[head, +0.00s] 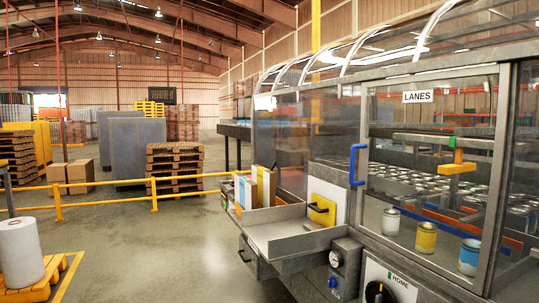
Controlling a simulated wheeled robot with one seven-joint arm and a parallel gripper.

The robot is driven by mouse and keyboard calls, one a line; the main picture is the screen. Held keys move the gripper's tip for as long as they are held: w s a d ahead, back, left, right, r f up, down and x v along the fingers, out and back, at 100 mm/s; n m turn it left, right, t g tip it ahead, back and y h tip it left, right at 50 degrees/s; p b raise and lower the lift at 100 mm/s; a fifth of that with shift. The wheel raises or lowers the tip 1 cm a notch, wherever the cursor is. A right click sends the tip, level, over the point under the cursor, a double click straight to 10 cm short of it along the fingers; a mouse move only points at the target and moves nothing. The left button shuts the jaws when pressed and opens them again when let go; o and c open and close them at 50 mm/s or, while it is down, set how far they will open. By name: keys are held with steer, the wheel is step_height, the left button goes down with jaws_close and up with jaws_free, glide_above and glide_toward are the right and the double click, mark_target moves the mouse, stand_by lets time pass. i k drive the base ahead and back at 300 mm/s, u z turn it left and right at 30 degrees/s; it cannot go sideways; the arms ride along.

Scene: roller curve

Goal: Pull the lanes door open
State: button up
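The lanes door (428,185) is a clear panel in a grey metal frame on the right side of the machine. A white sign reading LANES (418,97) is fixed near its top. A blue handle (357,165) stands upright at the door's left edge. The door looks closed, its frame in line with the machine's side. My gripper is not in view.
Below are a small control box (343,275) and a knob marked HOME (377,292). The floor (185,245) to the left is open; a yellow rail (105,203) crosses behind.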

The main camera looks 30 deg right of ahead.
mark_target(422, 95)
steer(key=z, duration=0.35)
steer(key=i, duration=1.15)
steer(key=z, duration=0.85)
